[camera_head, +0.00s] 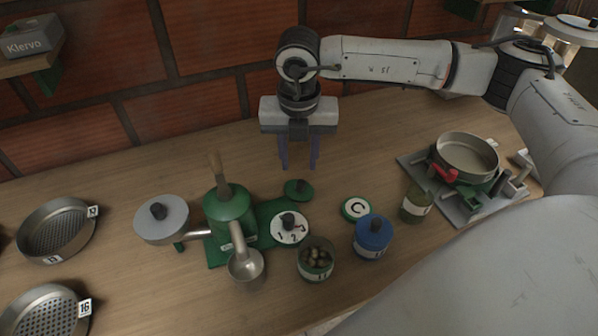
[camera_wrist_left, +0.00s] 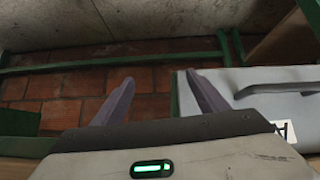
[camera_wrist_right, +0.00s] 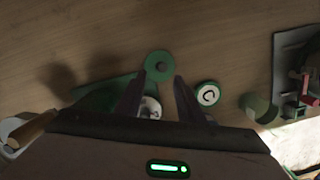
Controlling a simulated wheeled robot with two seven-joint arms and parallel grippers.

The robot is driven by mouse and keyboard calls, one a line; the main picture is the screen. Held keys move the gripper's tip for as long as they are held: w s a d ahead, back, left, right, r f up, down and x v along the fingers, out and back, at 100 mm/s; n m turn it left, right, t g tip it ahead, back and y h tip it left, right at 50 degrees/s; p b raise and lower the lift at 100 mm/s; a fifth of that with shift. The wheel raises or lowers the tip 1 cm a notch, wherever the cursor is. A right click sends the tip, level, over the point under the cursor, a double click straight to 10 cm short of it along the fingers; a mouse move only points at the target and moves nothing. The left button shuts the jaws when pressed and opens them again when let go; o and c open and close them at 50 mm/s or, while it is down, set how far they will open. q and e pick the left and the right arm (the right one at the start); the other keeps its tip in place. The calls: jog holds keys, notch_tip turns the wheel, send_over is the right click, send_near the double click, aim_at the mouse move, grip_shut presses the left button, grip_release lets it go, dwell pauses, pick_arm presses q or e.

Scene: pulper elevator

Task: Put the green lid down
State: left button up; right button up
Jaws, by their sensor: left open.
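The green lid (camera_head: 298,190) with a dark knob lies flat, knob up, at the far right corner of the green mat (camera_head: 268,212). I cannot tell whether it rests on the mat's edge or on the wood. It also shows in the right wrist view (camera_wrist_right: 158,66), just beyond and between the fingertips. My right gripper (camera_head: 299,168) is open and empty, pointing down behind and above the lid, apart from it. My left gripper (camera_wrist_left: 160,77) is outside the head view; in the left wrist view it is open and empty over a tiled floor.
The green pulper (camera_head: 229,207) is left, a pan (camera_head: 466,157) right. Wood behind the lid is clear.

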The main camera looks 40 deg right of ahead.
jog(key=r, duration=0.5)
jog(key=shift+s+a+r, duration=0.15)
jog(key=shift+s+a, duration=0.1)
jog(key=shift+s, duration=0.05)
